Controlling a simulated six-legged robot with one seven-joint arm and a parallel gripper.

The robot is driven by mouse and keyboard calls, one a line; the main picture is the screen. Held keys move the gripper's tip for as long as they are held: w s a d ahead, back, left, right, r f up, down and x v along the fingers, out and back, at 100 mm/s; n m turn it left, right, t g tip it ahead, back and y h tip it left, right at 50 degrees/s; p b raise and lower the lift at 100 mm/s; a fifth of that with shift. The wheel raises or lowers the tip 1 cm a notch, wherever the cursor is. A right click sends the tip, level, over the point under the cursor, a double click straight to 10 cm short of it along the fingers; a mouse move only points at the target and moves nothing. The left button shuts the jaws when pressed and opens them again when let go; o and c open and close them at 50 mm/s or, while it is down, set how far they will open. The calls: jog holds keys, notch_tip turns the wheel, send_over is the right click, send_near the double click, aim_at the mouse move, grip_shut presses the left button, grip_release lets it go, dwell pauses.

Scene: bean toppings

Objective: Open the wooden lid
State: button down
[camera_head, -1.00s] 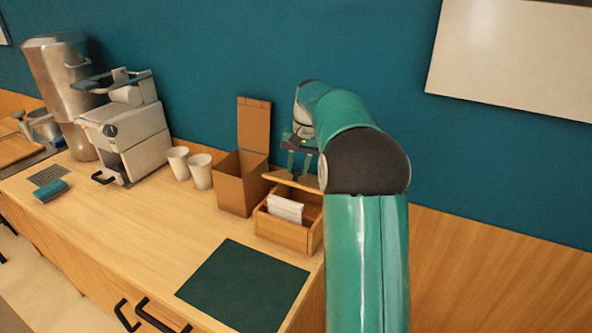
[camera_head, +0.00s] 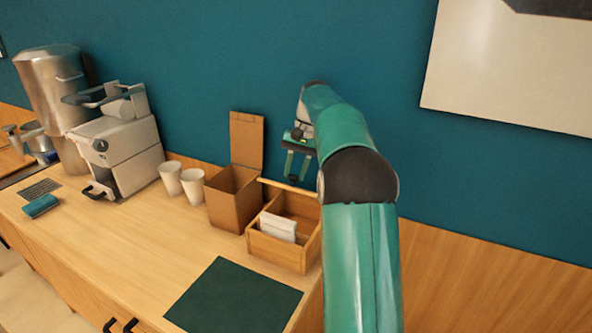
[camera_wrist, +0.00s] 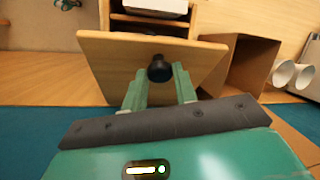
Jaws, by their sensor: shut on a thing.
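The wooden lid (camera_wrist: 130,62) is a light wood panel with a black knob (camera_wrist: 159,69), large in the wrist view. In the head view the lid (camera_head: 289,189) shows as a thin edge at the back of the wooden box (camera_head: 278,252). It stands raised and the box's inside is exposed. My gripper (camera_head: 297,176) is behind the lid, against the wall side. In the wrist view my gripper (camera_wrist: 160,82) has its two green fingers on either side of the knob, shut on it. The knob is hidden in the head view.
White packets (camera_head: 278,227) sit in the wooden box. An open cardboard box (camera_head: 232,203) stands close on its left, with two white cups (camera_head: 191,187) and a coffee machine (camera_head: 122,150) beyond. A dark green mat (camera_head: 233,297) lies in front. The teal wall is close behind.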

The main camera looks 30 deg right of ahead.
jog(key=c, duration=1.4)
grip_release()
jog(key=shift+v, duration=3.75)
